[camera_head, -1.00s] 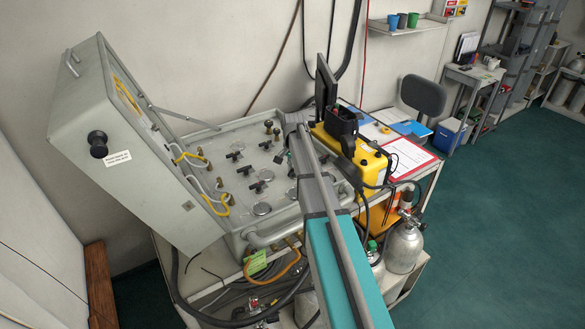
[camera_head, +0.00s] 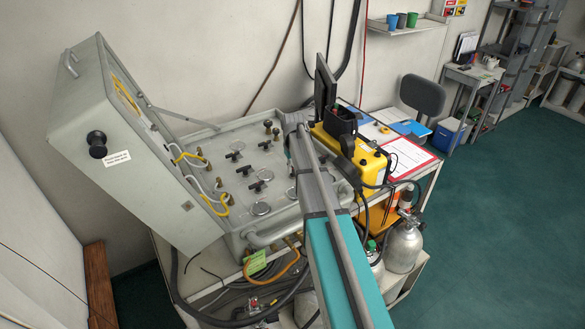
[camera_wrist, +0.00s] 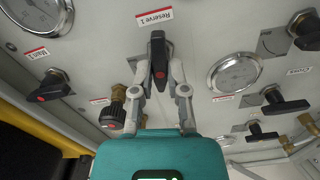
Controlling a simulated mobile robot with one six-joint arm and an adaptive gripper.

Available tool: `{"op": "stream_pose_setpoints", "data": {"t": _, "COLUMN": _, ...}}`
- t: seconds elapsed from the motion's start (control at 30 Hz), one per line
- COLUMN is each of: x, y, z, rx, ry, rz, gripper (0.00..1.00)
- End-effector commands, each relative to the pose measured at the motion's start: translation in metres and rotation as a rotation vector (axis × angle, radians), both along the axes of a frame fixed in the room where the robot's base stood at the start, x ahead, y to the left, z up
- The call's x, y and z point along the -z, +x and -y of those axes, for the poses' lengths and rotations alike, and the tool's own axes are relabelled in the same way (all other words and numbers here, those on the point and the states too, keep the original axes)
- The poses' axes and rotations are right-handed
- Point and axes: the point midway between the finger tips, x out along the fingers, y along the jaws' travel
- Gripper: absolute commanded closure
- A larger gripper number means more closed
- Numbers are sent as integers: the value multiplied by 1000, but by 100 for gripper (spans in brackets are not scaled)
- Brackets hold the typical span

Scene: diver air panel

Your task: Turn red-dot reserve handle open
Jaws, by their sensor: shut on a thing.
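The black reserve handle (camera_wrist: 157,48) with a red dot on its end sits under the label "Reserve 1" (camera_wrist: 154,16) in the wrist view. It lies along the up-down direction of that picture. My gripper (camera_wrist: 160,78) is shut on this handle, one grey finger on each side. The handle's pivot is partly hidden. In the head view my arm hides the handle and most of my gripper over the right part of the grey panel (camera_head: 222,143).
Another red-dot handle (camera_wrist: 49,87) is at the left, by "Main 1". A black knob on a brass valve (camera_wrist: 113,115) is close beside my left finger. A gauge (camera_wrist: 234,73) is at the right, with more black handles (camera_wrist: 284,103) beyond. A yellow case (camera_head: 350,150) stands beside the panel.

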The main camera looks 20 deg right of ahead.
Motion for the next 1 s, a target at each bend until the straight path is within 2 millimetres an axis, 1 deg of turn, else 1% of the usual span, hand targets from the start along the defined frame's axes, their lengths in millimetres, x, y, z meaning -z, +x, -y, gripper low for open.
{"op": "stream_pose_setpoints", "data": {"t": 0.1, "x": 0, "y": 0, "z": 0, "rx": -67, "ry": 0, "rz": 0, "gripper": 100}}
{"op": "stream_pose_setpoints", "data": {"t": 0.3, "x": 0, "y": 0, "z": 0, "rx": -133, "ry": 0, "rz": 0, "gripper": 100}}
{"op": "stream_pose_setpoints", "data": {"t": 0.77, "x": 0, "y": 0, "z": 0, "rx": -152, "ry": 0, "rz": 0, "gripper": 100}}
{"op": "stream_pose_setpoints", "data": {"t": 0.8, "x": 0, "y": 0, "z": 0, "rx": -152, "ry": 0, "rz": 0, "gripper": 77}}
{"op": "stream_pose_setpoints", "data": {"t": 0.97, "x": 0, "y": 0, "z": 0, "rx": -151, "ry": 0, "rz": 0, "gripper": 47}}
{"op": "stream_pose_setpoints", "data": {"t": 1.0, "x": 0, "y": 0, "z": 0, "rx": -151, "ry": 0, "rz": 0, "gripper": 46}}
